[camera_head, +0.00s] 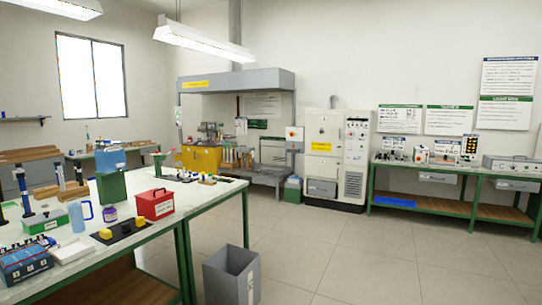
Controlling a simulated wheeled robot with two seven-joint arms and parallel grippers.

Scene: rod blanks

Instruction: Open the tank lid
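No thing in view is clearly labelled as the tank, and I cannot make out a lid at this distance. A yellow box-like unit (201,158) stands under a grey fume hood (237,82) at the back wall. Right of it is a tall cream cabinet (323,150) with a yellow label and a control panel; its doors look shut. Neither my left nor my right gripper is in view.
A white-topped bench (205,197) at left holds a red box (155,204), a green-and-blue device (111,175) and a jug (81,215). A grey bin (231,275) stands beside it. Green-framed benches (420,197) line the right wall. The tiled floor (340,245) between is clear.

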